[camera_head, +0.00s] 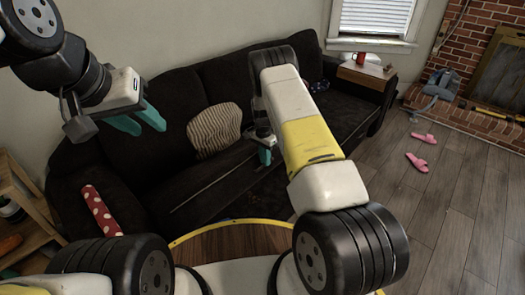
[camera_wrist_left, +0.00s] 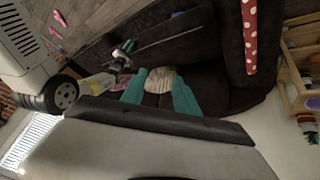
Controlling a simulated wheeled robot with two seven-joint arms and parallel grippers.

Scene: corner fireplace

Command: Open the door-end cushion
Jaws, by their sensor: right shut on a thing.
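A dark sofa (camera_head: 140,155) stands along the wall, with its seat cushion (camera_head: 205,178) to the left of my right gripper. A thin grey line or bar (camera_head: 215,188) runs along that cushion's front edge. My right gripper (camera_head: 265,156) is at the right end of this line, shut on what looks like the cushion's edge; the dark fabric hides the exact contact. In the left wrist view my right gripper (camera_wrist_left: 122,52) also shows by the bar. My left gripper (camera_head: 140,118) is open and empty, raised above the sofa's left part; its teal fingers show apart in the left wrist view (camera_wrist_left: 160,92).
A striped pillow (camera_head: 214,130) leans on the backrest. A red dotted roll (camera_head: 101,211) lies at the left arm, near a wooden shelf (camera_head: 25,215). Pink slippers (camera_head: 417,162) lie on the otherwise open floor at right.

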